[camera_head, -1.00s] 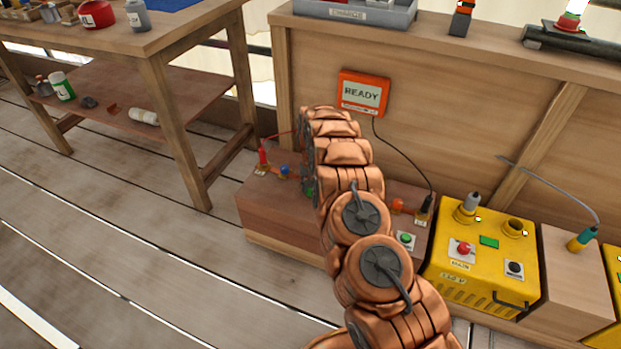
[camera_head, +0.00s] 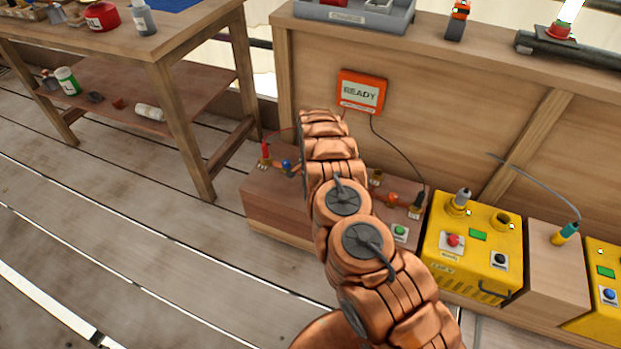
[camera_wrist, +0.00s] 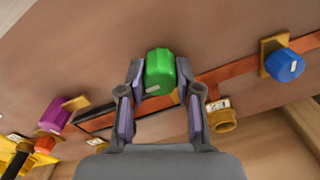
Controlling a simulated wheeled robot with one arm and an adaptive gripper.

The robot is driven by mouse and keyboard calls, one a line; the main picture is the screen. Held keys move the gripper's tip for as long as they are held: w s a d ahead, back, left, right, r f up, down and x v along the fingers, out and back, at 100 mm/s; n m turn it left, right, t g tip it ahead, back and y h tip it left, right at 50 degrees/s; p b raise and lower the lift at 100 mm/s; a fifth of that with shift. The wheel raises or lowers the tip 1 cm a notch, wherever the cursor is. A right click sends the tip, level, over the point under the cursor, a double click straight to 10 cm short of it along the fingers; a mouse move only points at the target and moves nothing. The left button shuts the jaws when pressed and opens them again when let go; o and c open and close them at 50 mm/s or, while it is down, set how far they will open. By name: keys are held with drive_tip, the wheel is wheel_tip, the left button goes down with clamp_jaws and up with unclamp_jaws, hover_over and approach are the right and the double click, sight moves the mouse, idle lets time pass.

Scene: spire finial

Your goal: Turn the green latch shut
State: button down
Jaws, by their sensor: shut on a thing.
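The green latch (camera_wrist: 160,72) is a green knob in the upper middle of the wrist view. My gripper (camera_wrist: 158,85) has one finger on each side of it and is shut on it. A small white mark shows on the knob's near side. In the head view my copper-coloured arm reaches down to the wooden block (camera_head: 270,213) by the wall and hides the green latch and the gripper.
A blue knob (camera_wrist: 285,65) sits to the right of the latch and a purple knob (camera_wrist: 56,113) to its left. A brass socket (camera_wrist: 222,117) lies close by the right finger. A READY sign (camera_head: 360,92) hangs above the block. A yellow box (camera_head: 473,250) stands to the right.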

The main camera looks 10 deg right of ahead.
drive_tip(key=shift+m, duration=0.3)
drive_tip(key=c, duration=0.8)
unclamp_jaws()
drive_tip(key=shift+r, duration=0.1)
wheel_tip(320, 180, up, 12)
drive_tip(key=shift+s+d+f, duration=0.1)
idle(0.7)
